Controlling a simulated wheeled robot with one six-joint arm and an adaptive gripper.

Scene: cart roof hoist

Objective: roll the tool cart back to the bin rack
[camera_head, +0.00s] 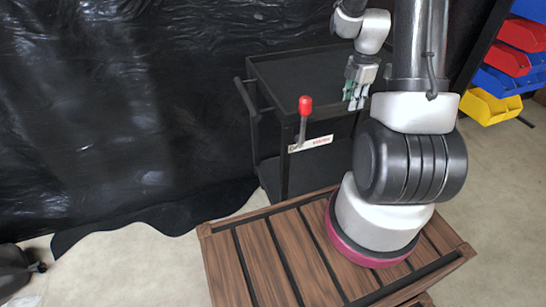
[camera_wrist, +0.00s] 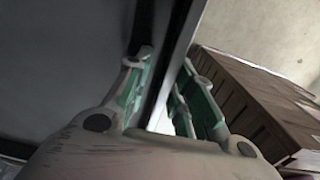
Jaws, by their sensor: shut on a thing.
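The black tool cart (camera_head: 290,72) stands behind my wooden-slatted base, with an upper and a lower shelf and a push handle (camera_head: 246,98) on its left. A lever with a red knob (camera_head: 305,105) stands at its near corner, beside a white label strip. My gripper (camera_head: 354,101) is at the cart's near right side. In the wrist view my gripper (camera_wrist: 163,72) has its green-padded fingers on both sides of a thin dark edge, shut on what looks like the cart's rim. The contact itself is partly hidden.
The bin rack's red, blue and yellow bins (camera_head: 488,107) are at the right edge, beyond my arm. A black plastic sheet (camera_head: 120,110) hangs behind and left of the cart. A dark object (camera_head: 18,270) lies at lower left. Pale floor (camera_head: 490,190) is clear at right.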

